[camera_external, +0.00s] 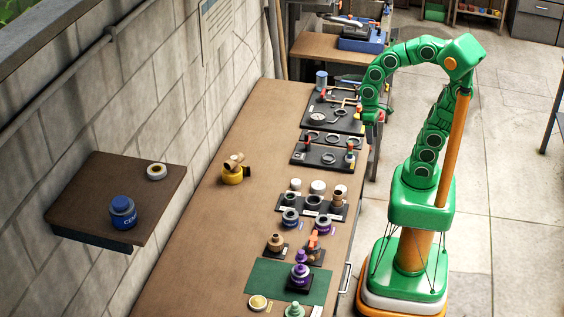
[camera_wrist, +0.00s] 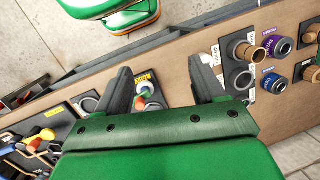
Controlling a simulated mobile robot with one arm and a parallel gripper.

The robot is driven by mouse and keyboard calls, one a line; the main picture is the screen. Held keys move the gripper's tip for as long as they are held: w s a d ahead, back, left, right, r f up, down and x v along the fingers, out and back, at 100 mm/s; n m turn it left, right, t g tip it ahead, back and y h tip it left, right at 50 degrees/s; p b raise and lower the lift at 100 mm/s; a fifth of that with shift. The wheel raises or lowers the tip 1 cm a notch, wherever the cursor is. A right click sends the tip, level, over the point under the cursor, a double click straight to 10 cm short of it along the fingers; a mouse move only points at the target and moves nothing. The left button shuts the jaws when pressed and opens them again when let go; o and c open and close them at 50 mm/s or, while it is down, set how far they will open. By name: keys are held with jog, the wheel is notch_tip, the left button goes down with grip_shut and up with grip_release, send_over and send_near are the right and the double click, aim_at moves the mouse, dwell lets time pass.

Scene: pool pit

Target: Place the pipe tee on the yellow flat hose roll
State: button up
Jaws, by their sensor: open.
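The pipe tee (camera_external: 234,160), tan-brown, rests on top of the yellow flat hose roll (camera_external: 231,178). Both are on the left part of the long brown bench, near the wall, in the external view. The tee looks slightly tilted on the roll; the exact contact is too small to tell. The tee and roll do not show clearly in the wrist view.
The bench (camera_external: 215,222) has free room around the roll. Black trays (camera_external: 328,157) with valves and fittings line its right side, and a green mat (camera_external: 265,281) is near the front. A wall shelf (camera_external: 91,190) holds a blue can (camera_external: 122,213) and a tape roll (camera_external: 156,171).

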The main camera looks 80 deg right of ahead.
jog(key=s+d+n+h, duration=0.1)
jog(key=s+d+h, duration=0.1)
jog(key=s+d, duration=0.3)
jog(key=shift+s+f+n, duration=0.3)
jog(key=shift+s+n, duration=0.1)
jog(key=shift+s, duration=0.35)
dwell(0.5)
